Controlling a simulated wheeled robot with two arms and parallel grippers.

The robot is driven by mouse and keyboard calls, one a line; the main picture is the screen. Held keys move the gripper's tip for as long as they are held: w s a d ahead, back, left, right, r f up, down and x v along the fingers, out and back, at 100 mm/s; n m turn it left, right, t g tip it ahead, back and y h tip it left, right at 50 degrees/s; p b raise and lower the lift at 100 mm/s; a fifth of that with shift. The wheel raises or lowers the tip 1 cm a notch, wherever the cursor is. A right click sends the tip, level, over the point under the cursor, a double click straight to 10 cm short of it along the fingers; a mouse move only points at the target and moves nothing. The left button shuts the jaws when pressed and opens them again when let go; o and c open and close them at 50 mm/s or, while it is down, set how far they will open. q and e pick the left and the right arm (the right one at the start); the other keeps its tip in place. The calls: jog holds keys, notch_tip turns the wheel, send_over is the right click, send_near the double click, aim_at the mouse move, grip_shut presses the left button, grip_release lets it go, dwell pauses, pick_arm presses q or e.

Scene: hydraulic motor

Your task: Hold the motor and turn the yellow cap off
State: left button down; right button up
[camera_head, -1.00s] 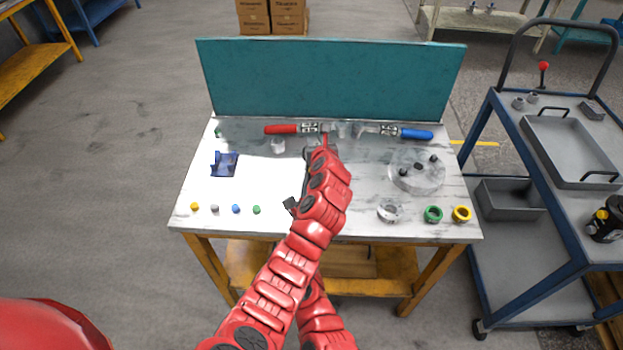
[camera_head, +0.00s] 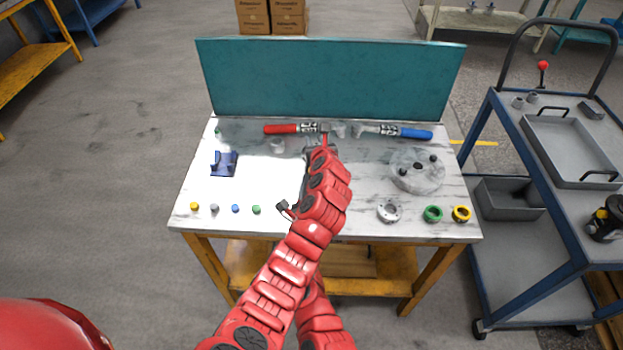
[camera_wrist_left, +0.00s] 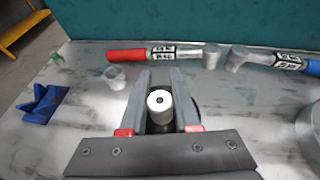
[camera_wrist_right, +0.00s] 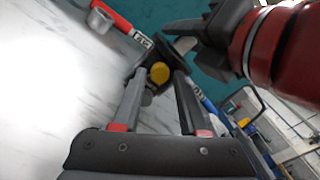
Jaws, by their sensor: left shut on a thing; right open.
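My left gripper (camera_wrist_left: 161,82) is shut on the motor, whose pale round end (camera_wrist_left: 159,101) shows between its fingers in the left wrist view. In the head view the left arm hides most of the motor. The yellow cap (camera_wrist_right: 159,73) shows in the right wrist view, on the dark motor body beside my left gripper (camera_wrist_right: 212,32). My right gripper (camera_wrist_right: 160,84) is open, with the cap in line between its fingertips; I cannot tell whether they touch it. In the head view the right gripper (camera_head: 285,207) is mostly hidden under the left arm.
Behind lie a red-handled hammer (camera_head: 282,129) and a blue-handled hammer (camera_head: 415,133). A blue bracket (camera_head: 224,164) is at left, a round grey plate (camera_head: 417,170) at right. Small coloured caps and rings, including a green ring (camera_head: 433,213), line the front. A teal panel (camera_head: 330,80) closes the back.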

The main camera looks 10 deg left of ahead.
jog(key=m, duration=0.9)
jog(key=shift+m, duration=0.4)
grip_shut()
jog(key=n, duration=0.4)
jog(key=shift+n, duration=1)
